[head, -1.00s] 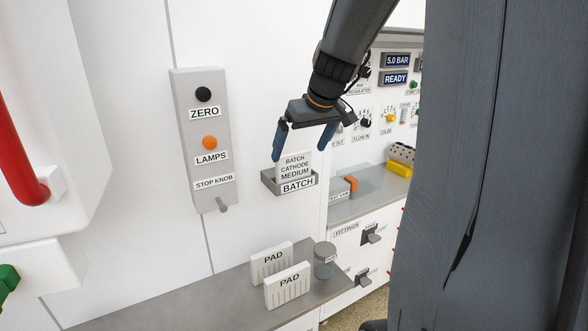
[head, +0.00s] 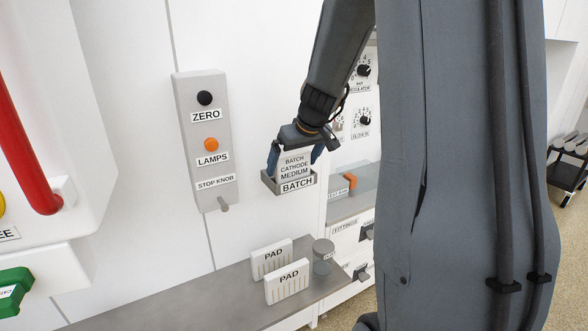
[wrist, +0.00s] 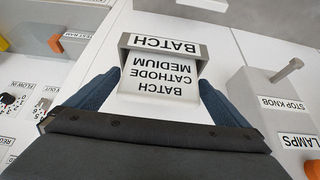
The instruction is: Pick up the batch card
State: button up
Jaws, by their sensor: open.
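The batch card (head: 294,165) is a white card reading "BATCH CATHODE MEDIUM". It stands upright in the small grey wall holder (head: 297,188) labelled "BATCH". My gripper (head: 294,158) is open, with one blue finger at each side of the card in the head view. In the wrist view the card (wrist: 160,82) appears upside down between the fingers of my gripper (wrist: 160,92), with a gap on each side. The holder (wrist: 163,45) is beyond the card there. The card's lower edge is hidden inside the holder.
A grey panel (head: 195,140) with a black button, an orange button and a stop knob (head: 223,205) is left of the holder. Two white pads (head: 287,284) and a round grey container (head: 323,255) stand on the counter (head: 215,300) below. A red handle (head: 28,150) is at far left.

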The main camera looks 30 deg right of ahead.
jog(key=c, duration=0.9)
jog(key=shift+r, duration=0.15)
